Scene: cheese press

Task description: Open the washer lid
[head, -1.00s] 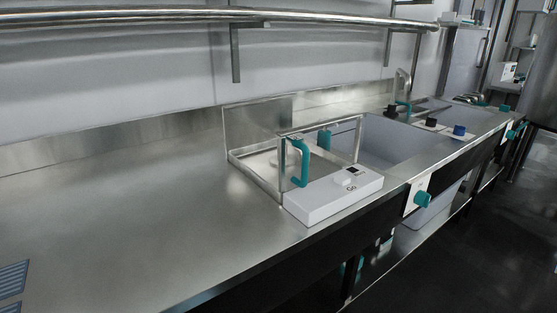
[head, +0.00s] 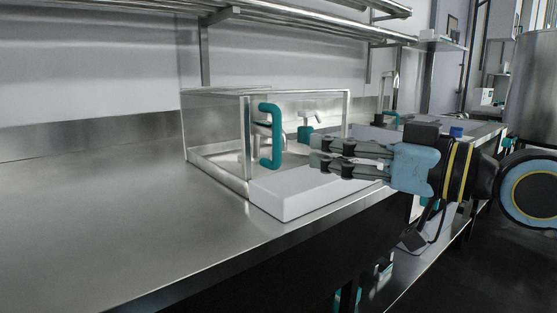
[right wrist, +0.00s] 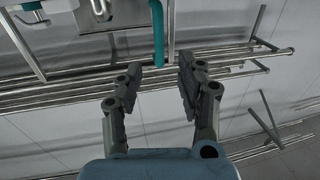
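The washer (head: 310,190) is a clear-sided box with metal edges and a white front base, on the steel counter. Its lid appears down, with an upright teal handle (head: 270,136) on its front face. My right gripper (head: 316,152) points left, just right of the handle and in front of the clear panel. Its fingers are apart with nothing between them. In the right wrist view the teal handle (right wrist: 158,32) lies beyond the spread fingertips (right wrist: 160,75), apart from them. The gripper hides part of the washer's right side. My left gripper is not in view.
The steel counter (head: 100,220) is bare to the left of the washer. A metal rail shelf (head: 290,22) runs along the wall above. A tap (head: 394,90) stands behind my right gripper. The counter's front edge drops to a dark floor.

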